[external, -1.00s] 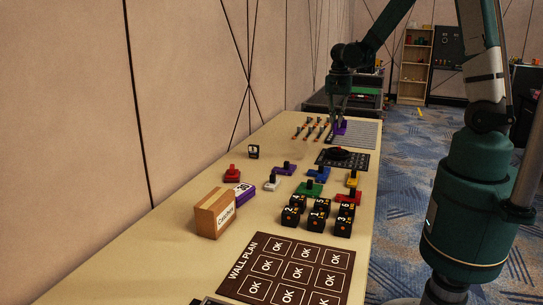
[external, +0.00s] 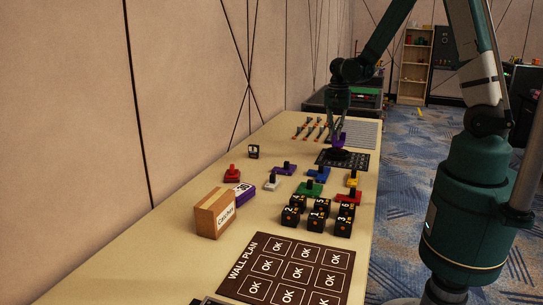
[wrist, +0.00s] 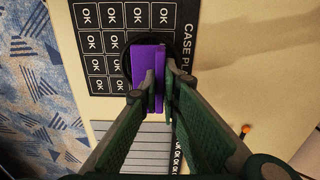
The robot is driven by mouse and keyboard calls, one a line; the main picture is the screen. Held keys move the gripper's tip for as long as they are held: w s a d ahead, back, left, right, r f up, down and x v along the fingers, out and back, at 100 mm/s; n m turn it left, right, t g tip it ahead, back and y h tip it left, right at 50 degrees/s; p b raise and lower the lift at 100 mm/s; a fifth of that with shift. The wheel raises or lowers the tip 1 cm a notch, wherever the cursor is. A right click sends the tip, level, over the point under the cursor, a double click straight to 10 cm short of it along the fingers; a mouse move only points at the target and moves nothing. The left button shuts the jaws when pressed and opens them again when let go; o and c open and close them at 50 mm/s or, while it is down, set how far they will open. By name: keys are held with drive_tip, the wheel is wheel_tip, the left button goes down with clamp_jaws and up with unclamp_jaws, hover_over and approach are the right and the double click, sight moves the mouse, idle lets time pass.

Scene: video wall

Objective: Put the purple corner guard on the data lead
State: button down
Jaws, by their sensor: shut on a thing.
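The purple corner guard (external: 339,140) is in my gripper (external: 336,134), over the dark round coil, which I take to be the data lead (external: 338,154). In the wrist view my gripper (wrist: 162,98) is shut on the near end of the guard (wrist: 144,70). The guard's far part reaches over the coil, whose dark rim (wrist: 126,62) shows at its sides. The guard hides the coil's middle. I cannot tell whether guard and coil touch.
The coil lies on the black case plan (wrist: 88,40) with OK squares. A grey striped panel (external: 363,134) and several small tools (external: 310,128) lie beyond it. Coloured parts, black numbered blocks (external: 318,208), a cardboard box (external: 214,212) and the wall plan (external: 288,268) stand or lie nearer.

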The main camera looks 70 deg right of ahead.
sight(335, 134)
drive_tip(key=shift+f, duration=1.3)
drive_tip(key=shift+f+b, duration=0.2)
drive_tip(key=shift+b, duration=0.2)
drive_tip(key=c, duration=2.6)
unclamp_jaws()
drive_tip(key=shift+o, duration=0.2)
drive_tip(key=shift+r, duration=0.25)
drive_tip(key=shift+r+p, duration=1.25)
drive_tip(key=shift+r, duration=4.7)
